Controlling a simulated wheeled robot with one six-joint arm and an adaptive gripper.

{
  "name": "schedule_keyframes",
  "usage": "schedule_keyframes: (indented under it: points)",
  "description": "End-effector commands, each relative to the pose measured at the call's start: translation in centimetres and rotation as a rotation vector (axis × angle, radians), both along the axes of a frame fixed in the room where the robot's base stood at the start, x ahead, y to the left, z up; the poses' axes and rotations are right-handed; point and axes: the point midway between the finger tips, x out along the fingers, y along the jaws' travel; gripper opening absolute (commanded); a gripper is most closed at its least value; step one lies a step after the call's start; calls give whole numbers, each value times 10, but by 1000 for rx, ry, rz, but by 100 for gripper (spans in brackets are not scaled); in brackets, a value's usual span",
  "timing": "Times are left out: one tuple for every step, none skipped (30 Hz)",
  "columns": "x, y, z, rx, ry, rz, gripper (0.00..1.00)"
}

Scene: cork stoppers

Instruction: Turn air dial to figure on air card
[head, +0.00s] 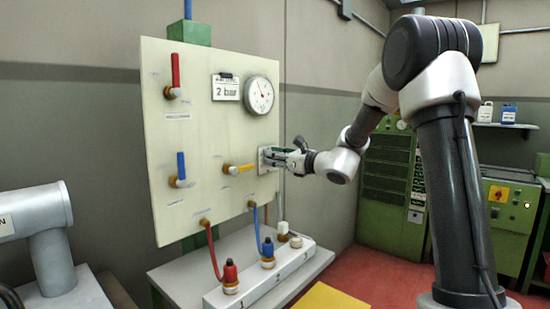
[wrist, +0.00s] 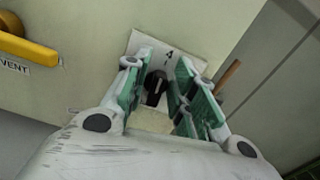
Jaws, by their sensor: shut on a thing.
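The air card (head: 226,88) hangs on the upper part of the pale panel and reads "2 bar". The air dial is a small black knob (wrist: 155,88) on a white plate (wrist: 190,52) at the panel's right side. One figure on the plate, which looks like a 4, shows above the knob; other marks are hidden by my fingers. My gripper (head: 281,158) is at the dial, its green-padded fingers (wrist: 158,92) on either side of the knob and shut on it. The round gauge (head: 259,95) beside the card has a dark needle pointing to the upper left.
Red (head: 175,75) and blue (head: 181,168) handles stand upright on the panel (head: 205,140). A yellow handle (head: 240,169) lies level just left of the dial and shows in the wrist view beside "VENT". Red and blue hoses run to a white block (head: 250,288) below.

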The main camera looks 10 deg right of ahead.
Motion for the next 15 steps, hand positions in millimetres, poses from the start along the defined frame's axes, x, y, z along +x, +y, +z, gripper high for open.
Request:
schedule_keyframes:
  points:
    - [-1,0,0,-25,-17,0,3]
    - [-1,1,-1,-43,-30,0,3]
    - [-1,1,-1,-69,-49,0,3]
    - [-1,1,-1,-90,-64,0,3]
    - [-2,2,-1,-111,-80,0,3]
    - [-2,2,-1,-141,-101,0,3]
    - [-2,3,-1,-164,-118,0,3]
    - [-2,3,-1,-187,-134,0,3]
    - [-3,3,-1,-218,-157,0,3]
    - [-3,4,-2,-242,-174,0,3]
    - [-3,4,-2,-264,-191,0,3]
    - [-3,5,-2,-296,-214,0,3]
    - [-4,5,-2,-319,-230,0,3]
    - [-4,5,-3,-342,-247,0,3]
    - [-4,6,-3,-372,-269,0,3]
